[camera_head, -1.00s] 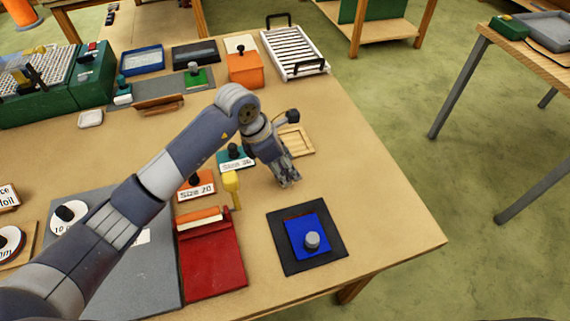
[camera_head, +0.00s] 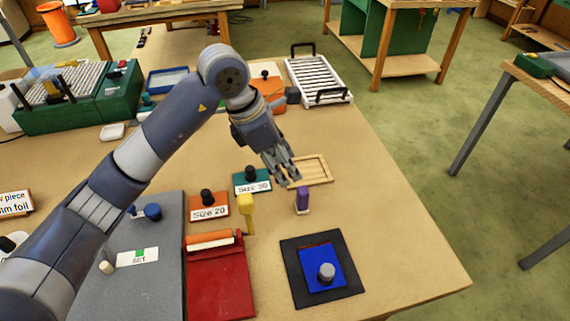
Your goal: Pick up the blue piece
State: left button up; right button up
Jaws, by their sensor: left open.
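A flat blue piece (camera_head: 318,257) with a grey round knob (camera_head: 326,271) on it lies on a black square mat (camera_head: 352,281) near the front right of the table. My left gripper (camera_head: 289,177) is open, points downward, and hangs above the table behind the mat, clear of the blue piece. It is near a wooden tray and a small purple block. Nothing shows between its fingers. My right gripper is not in view.
The purple block (camera_head: 302,200) stands near my left gripper, by the light wooden tray (camera_head: 317,170). Size 20 (camera_head: 209,207) and Size 30 (camera_head: 252,181) blocks stand behind. Table space right of the mat is clear.

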aim_at(322, 272)
jog(key=k, duration=1.5)
